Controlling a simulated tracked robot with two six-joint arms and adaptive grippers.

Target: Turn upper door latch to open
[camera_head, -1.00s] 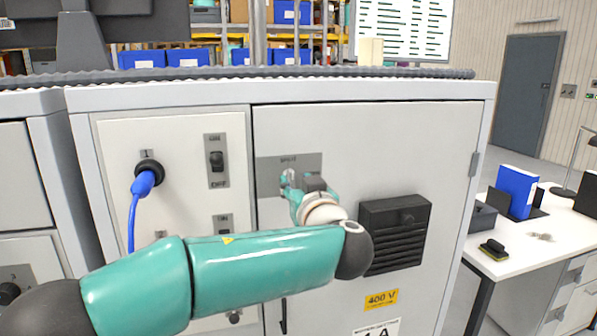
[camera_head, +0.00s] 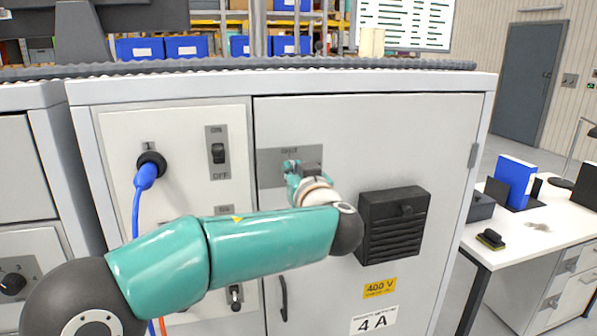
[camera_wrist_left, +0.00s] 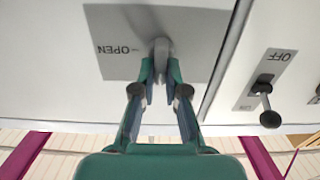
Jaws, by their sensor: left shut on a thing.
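The upper door latch (camera_wrist_left: 161,47) is a small grey handle on a grey plate (camera_wrist_left: 115,20) marked OPEN, on the cabinet door. In the left wrist view my left gripper (camera_wrist_left: 160,72) has its two fingertips closed around the latch's end. In the head view the same gripper (camera_head: 291,168) is at the grey plate (camera_head: 268,170) on the upper left of the door (camera_head: 440,130); the gripper and wrist largely hide the latch there. The door looks closed. My right gripper does not show.
Left of the door, a panel has a blue cable plug (camera_head: 147,175) and an ON/OFF switch (camera_head: 218,153). A black vent box (camera_head: 395,225) sits right of my wrist. A lower black door handle (camera_head: 283,298) shows below my arm. A desk (camera_head: 530,232) stands at the right.

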